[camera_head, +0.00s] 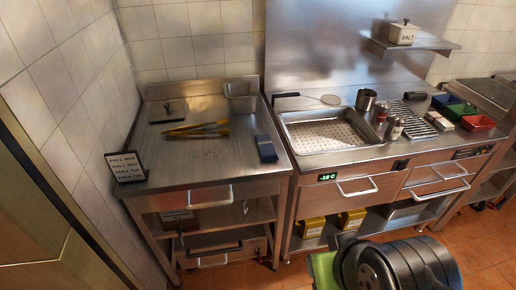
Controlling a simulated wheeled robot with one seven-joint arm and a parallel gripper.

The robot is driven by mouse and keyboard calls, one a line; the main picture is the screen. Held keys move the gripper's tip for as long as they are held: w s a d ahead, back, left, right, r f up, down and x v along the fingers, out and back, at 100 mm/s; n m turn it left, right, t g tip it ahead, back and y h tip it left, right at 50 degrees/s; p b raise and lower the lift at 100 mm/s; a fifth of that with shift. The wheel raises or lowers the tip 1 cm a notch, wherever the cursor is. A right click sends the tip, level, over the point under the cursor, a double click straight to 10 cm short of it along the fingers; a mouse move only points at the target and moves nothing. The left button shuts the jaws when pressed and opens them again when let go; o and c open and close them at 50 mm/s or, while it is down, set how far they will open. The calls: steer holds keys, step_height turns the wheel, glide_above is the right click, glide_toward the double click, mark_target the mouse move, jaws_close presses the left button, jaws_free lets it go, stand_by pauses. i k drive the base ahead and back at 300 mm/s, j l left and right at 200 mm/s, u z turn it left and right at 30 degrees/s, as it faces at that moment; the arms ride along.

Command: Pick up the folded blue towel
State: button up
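The folded blue towel (266,148) is a small, dark blue, narrow block. It lies flat on the left steel table (215,160), near that table's right edge. Nothing touches it and its top is clear. My gripper does not show in this view. Black rounded parts at the bottom right look like my arm, well in front of and below the towel.
Yellow-handled tongs (198,129) lie left of the towel. A steel pan (241,97) stands behind it. A black sign (126,166) stands at the left corner. The right counter holds a perforated tray (325,132), shakers and coloured bins. A green item (324,272) shows at the bottom.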

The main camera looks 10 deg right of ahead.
mark_target(267, 153)
steer(key=i+j+u, duration=0.3)
steer(key=i, duration=0.2)
steer(key=i+u, duration=0.35)
steer(key=i, duration=0.2)
